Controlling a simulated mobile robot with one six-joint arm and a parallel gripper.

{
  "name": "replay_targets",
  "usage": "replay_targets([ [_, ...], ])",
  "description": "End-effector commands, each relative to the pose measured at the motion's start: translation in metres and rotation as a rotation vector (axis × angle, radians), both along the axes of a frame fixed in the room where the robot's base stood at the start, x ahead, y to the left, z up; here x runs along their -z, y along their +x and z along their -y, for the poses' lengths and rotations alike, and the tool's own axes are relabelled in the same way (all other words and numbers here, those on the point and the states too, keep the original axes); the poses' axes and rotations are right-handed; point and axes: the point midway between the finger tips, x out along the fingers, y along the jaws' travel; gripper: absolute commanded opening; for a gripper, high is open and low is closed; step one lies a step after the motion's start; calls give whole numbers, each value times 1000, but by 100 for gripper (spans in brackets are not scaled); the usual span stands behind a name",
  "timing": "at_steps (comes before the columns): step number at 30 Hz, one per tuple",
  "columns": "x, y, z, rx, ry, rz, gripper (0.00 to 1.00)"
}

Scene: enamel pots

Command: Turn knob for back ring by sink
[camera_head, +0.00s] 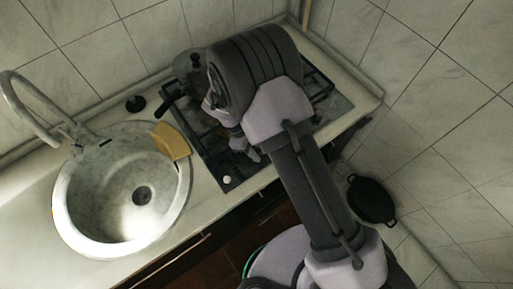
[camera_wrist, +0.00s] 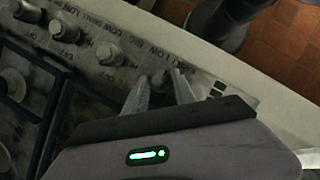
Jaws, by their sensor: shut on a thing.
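The stove (camera_head: 215,172) is set in the white counter, right of the sink (camera_head: 70,205). In the wrist view a row of grey knobs runs along the control panel (camera_wrist: 128,42), with OFF and LOW marks. My gripper (camera_wrist: 160,86) is shut on the knob (camera_wrist: 160,76) at the right end of the visible row, with one finger on each side. Another knob (camera_wrist: 107,53) stands just left of it. The held knob's pointer is hidden. In the head view my gripper (camera_head: 250,152) is low over the front of the stove, partly hidden by my arm, which also covers much of the stove.
A grey pot (camera_head: 188,62) with a dark handle stands at the back left of the stove. A black pan (camera_head: 372,200) is at the right. The faucet (camera_head: 40,105) rises behind the sink.

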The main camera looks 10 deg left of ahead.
Motion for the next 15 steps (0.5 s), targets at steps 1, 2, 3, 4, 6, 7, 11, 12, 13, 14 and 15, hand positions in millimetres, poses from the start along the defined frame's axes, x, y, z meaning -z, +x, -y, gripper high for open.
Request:
replay_targets([
  [1,0,-1,0,-18,0,0,0],
  [2,0,-1,0,-30,0,-1,0],
  [3,0,-1,0,-43,0,-1,0],
  [4,0,-1,0,-52,-1,-1,0],
  [6,0,-1,0,-68,-1,-1,0],
  [7,0,-1,0,-73,-1,-1,0],
  [11,0,-1,0,-88,0,-1,0],
  [12,0,-1,0,-91,0,-1,0],
  [13,0,-1,0,-92,0,0,0],
  [14,0,-1,0,-93,0,-1,0],
  [15,0,-1,0,-94,0,0,0],
])
